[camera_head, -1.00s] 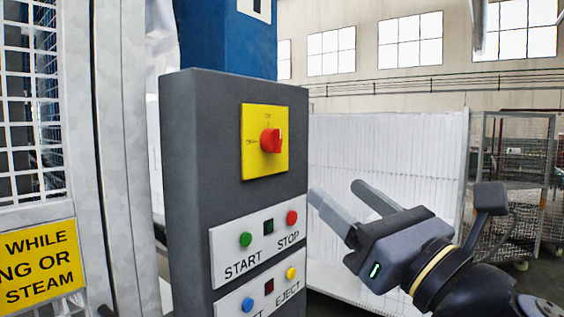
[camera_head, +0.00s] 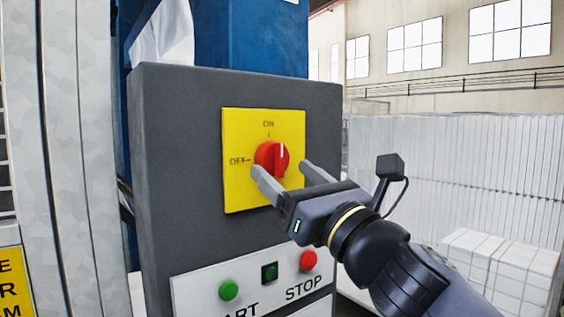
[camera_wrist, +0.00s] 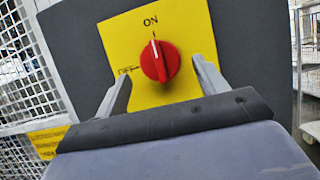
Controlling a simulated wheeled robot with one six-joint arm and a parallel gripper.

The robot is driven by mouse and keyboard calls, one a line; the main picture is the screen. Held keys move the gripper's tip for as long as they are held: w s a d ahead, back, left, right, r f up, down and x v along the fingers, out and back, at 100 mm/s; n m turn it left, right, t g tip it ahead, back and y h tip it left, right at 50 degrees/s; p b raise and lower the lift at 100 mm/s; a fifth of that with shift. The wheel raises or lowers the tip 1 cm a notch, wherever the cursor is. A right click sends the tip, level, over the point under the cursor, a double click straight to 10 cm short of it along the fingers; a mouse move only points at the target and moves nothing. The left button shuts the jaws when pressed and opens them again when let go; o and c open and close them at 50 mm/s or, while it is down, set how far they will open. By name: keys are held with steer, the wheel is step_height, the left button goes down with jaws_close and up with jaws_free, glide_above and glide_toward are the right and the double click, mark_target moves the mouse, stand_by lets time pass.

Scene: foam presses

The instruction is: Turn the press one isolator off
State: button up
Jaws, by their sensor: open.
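The isolator is a red rotary knob (camera_head: 271,158) on a yellow plate (camera_head: 236,194) marked ON at the top and OFF at the left. The knob's white pointer line stands upright, toward ON. In the wrist view the knob (camera_wrist: 160,61) lies ahead, between the fingers and a little beyond their tips. My gripper (camera_head: 286,170) is open, one finger on each side of the knob in the picture. It also shows in the wrist view (camera_wrist: 162,68), with nothing held. I cannot tell whether either finger touches the plate or knob.
The grey control box (camera_head: 180,180) carries the plate. Below it a white panel holds a green START button (camera_head: 228,290), a dark indicator (camera_head: 269,272) and a red STOP button (camera_head: 308,261). A white stack (camera_head: 505,265) stands at right. A mesh guard (camera_wrist: 22,70) is at left.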

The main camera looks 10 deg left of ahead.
steer(key=shift+x, duration=1.1)
steer(key=shift+d, duration=0.1)
steer(key=shift+c, duration=0.5)
steer(key=c, duration=0.9)
